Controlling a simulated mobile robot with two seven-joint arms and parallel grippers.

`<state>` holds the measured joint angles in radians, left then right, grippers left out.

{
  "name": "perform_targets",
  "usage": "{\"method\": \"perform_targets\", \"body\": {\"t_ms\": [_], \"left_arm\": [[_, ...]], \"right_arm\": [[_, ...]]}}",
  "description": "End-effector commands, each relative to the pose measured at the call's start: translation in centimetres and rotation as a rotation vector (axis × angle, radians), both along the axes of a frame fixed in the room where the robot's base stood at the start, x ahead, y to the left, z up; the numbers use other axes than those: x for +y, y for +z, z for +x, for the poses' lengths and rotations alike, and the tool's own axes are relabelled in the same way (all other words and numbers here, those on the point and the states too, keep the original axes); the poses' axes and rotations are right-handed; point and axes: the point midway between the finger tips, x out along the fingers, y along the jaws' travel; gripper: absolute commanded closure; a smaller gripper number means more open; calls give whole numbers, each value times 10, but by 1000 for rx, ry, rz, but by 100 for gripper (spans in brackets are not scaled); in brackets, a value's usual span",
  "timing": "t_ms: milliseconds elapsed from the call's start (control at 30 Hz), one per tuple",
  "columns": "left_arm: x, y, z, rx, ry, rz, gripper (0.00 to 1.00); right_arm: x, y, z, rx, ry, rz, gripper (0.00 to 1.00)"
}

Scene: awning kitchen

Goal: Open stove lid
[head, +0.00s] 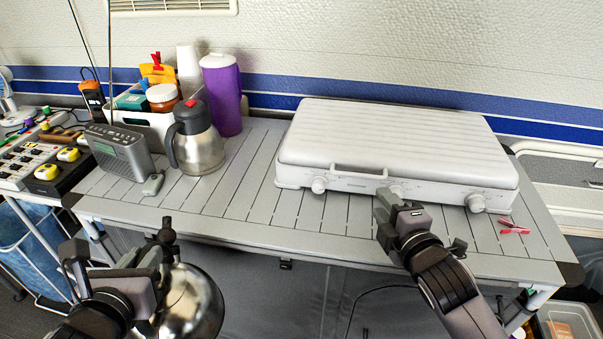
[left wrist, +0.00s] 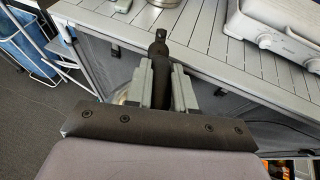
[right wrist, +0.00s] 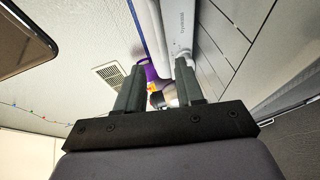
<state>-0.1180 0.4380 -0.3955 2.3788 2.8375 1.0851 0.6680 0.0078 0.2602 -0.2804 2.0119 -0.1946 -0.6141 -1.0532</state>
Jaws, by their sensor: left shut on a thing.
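The stove (head: 395,185) sits on the slatted table with its white ribbed lid (head: 395,135) down. A light handle bar (head: 360,171) runs along the lid's front edge, above the knobs. My right gripper (head: 385,203) is at the stove's front, just below and right of the handle bar. In the right wrist view its fingers (right wrist: 158,85) are apart with nothing between them. My left gripper (head: 155,258) is shut on the black handle (left wrist: 158,75) of a shiny metal pot or kettle (head: 195,302), held in front of the table. The pot's body is mostly hidden in the left wrist view.
A steel jug (head: 200,145), a grey radio (head: 120,150) and a purple pitcher (head: 224,95) stand left of the stove. Red clips (head: 514,227) lie at the table's right. The table's (head: 235,205) front left part is clear.

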Motion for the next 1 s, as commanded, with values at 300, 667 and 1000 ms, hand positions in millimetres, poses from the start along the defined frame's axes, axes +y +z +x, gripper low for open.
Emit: {"method": "perform_targets", "body": {"t_ms": [300,667,1000], "left_arm": [[0,3,1,-9,-1,-1,100],[0,1,1,-9,-1,-1,100],[0,-1,1,-9,-1,0,100]], "right_arm": [[4,-6,34,-1,0,2,63],[10,-15,79,-1,1,2,63],[13,-21,108,1,1,2,63]]}}
